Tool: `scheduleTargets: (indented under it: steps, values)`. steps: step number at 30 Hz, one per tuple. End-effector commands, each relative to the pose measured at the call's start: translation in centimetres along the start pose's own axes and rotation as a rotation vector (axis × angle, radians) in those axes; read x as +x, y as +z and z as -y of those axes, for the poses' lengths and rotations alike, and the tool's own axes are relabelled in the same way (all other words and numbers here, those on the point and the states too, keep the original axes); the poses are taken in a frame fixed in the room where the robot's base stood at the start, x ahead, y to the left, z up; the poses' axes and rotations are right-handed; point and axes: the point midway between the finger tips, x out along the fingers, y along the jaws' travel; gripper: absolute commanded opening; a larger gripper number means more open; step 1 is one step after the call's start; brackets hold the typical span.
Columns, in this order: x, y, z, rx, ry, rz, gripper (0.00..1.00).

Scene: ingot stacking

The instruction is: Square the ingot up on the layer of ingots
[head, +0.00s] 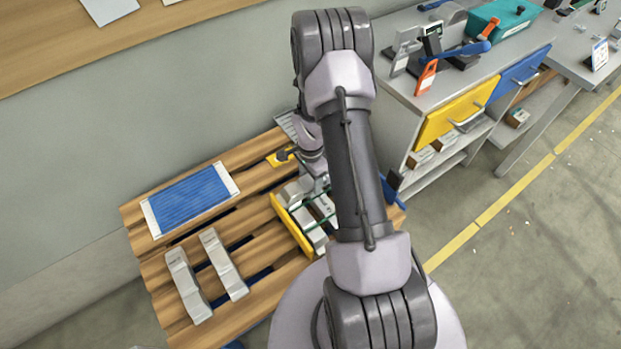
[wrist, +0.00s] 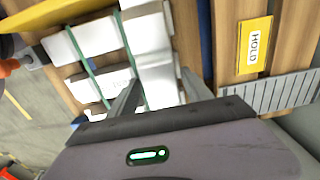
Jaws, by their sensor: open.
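In the wrist view a pale silver ingot (wrist: 150,35) lies lengthwise on the layer of ingots (wrist: 95,38), near its right edge. Green straps run along the layer. My gripper (wrist: 160,88) is open, with one finger to each side of the ingot's near end. I cannot tell whether either finger touches it. In the head view the layer (head: 318,212) sits beside a yellow edge piece, partly hidden by my arm. The fingers are hidden there.
Two loose ingots (head: 188,286) (head: 223,264) lie on the wooden pallet (head: 165,262), near a blue ribbed pad (head: 190,200). A yellow HOLD plate (wrist: 255,45) and a grey ribbed strip (wrist: 270,95) lie right of the layer. A workbench (head: 400,85) stands behind my arm.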

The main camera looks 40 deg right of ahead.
Motion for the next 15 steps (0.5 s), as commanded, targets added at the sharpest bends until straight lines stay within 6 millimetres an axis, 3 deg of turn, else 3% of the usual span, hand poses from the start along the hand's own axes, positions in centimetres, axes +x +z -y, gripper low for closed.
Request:
scheduleTargets:
  steps: [15]
  values:
    - [-3.0,0.0,0.0,0.001,0.0,0.0,0.58]
